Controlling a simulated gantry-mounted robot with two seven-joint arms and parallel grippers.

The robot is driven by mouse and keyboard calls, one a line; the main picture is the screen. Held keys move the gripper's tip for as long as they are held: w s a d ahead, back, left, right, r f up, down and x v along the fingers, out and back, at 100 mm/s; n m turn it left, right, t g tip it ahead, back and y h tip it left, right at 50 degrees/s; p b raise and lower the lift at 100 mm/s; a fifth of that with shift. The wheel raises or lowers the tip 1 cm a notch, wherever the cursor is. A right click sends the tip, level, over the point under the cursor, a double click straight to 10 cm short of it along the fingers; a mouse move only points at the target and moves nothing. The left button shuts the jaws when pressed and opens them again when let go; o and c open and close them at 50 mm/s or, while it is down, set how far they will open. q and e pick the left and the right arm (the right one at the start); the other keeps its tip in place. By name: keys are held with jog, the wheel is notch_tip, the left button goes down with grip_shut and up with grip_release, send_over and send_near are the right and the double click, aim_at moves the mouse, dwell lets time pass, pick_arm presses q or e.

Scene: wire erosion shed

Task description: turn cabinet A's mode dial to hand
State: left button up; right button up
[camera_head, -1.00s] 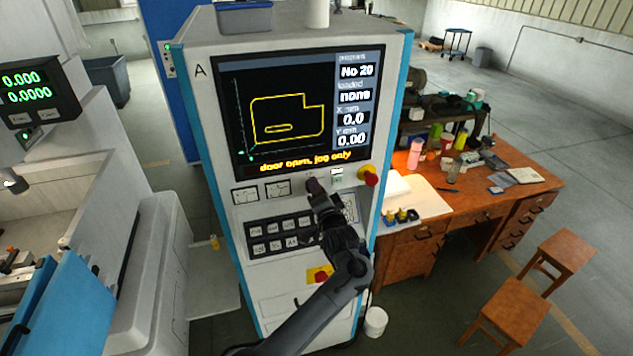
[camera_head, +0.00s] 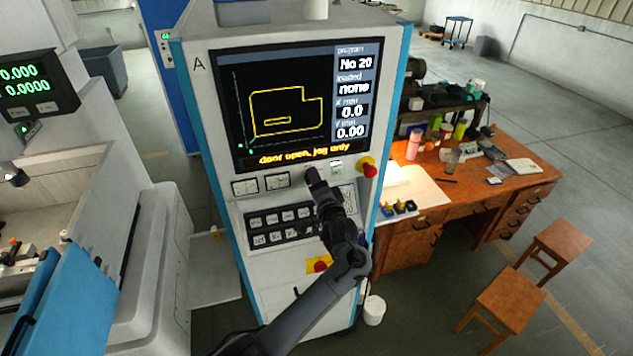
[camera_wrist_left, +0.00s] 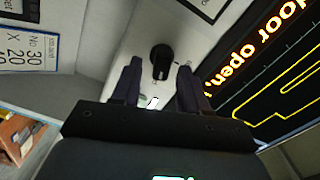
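Cabinet A (camera_head: 190,90) stands in the middle of the head view, with the letter A at its top left corner. My left gripper (camera_head: 312,178) is at its panel, below the screen, and hides the mode dial there. In the left wrist view the black round mode dial (camera_wrist_left: 160,62) sits on the pale panel between the two fingertips of my left gripper (camera_wrist_left: 159,68). The fingers are apart, with a gap on each side of the dial. I cannot tell which label the dial points to. My right gripper is not in view.
The screen (camera_head: 285,110) above reads "door open, jog only". A red knob on yellow (camera_head: 367,168) is right of the gripper. Button rows (camera_head: 280,225) and another red button (camera_head: 320,266) are lower. A wooden desk (camera_head: 480,190) stands to the right.

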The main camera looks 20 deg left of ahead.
pick_arm(q)
jog(key=shift+s, duration=0.1)
jog(key=b+v, duration=0.1)
jog(key=v, duration=0.9)
jog(key=shift+s+d, duration=0.2)
jog(key=shift+d, duration=0.05)
dwell(0.4)
